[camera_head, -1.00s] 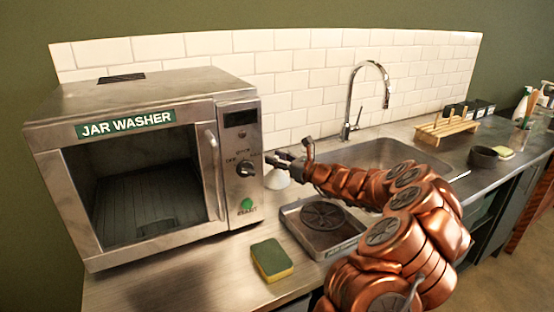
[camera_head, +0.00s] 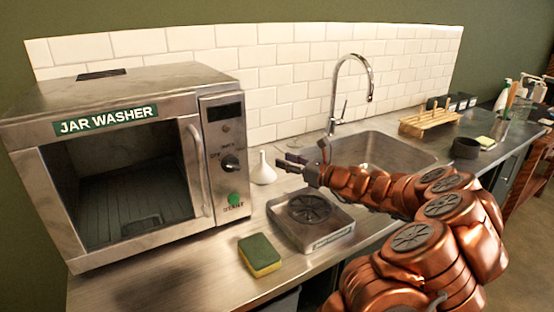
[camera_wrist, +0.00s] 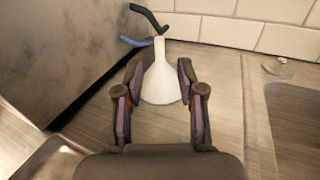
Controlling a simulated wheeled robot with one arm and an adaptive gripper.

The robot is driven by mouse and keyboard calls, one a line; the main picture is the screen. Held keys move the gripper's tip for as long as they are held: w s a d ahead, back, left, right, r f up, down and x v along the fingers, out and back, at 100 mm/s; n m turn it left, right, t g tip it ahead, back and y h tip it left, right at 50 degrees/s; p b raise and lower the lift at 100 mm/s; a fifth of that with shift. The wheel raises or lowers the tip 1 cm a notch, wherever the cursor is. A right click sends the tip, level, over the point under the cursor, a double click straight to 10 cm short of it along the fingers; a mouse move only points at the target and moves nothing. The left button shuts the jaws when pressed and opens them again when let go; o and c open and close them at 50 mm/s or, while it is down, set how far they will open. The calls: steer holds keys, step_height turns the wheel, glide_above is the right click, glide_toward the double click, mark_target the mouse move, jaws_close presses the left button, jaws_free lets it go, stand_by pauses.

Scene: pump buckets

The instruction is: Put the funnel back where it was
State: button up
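The white funnel (camera_head: 263,170) stands on the steel counter just right of the jar washer, wide mouth down and spout up. In the wrist view the funnel (camera_wrist: 161,82) stands upright just beyond and between my fingertips. My gripper (camera_head: 287,163) is open and empty, a little to the right of the funnel in the head view. In the wrist view its two fingers (camera_wrist: 160,75) are spread, with visible room on both sides of the funnel's spout.
The jar washer (camera_head: 120,165) stands at left, its chamber visible. A steel tray with a round dark grate (camera_head: 322,238) and a sponge (camera_head: 260,254) lie in front. The sink (camera_head: 395,148) and tap (camera_head: 334,95) are behind my arm. Dark and blue hooked pieces (camera_wrist: 147,18) show beyond the funnel.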

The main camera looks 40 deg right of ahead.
steer(key=shift+v, duration=1.2)
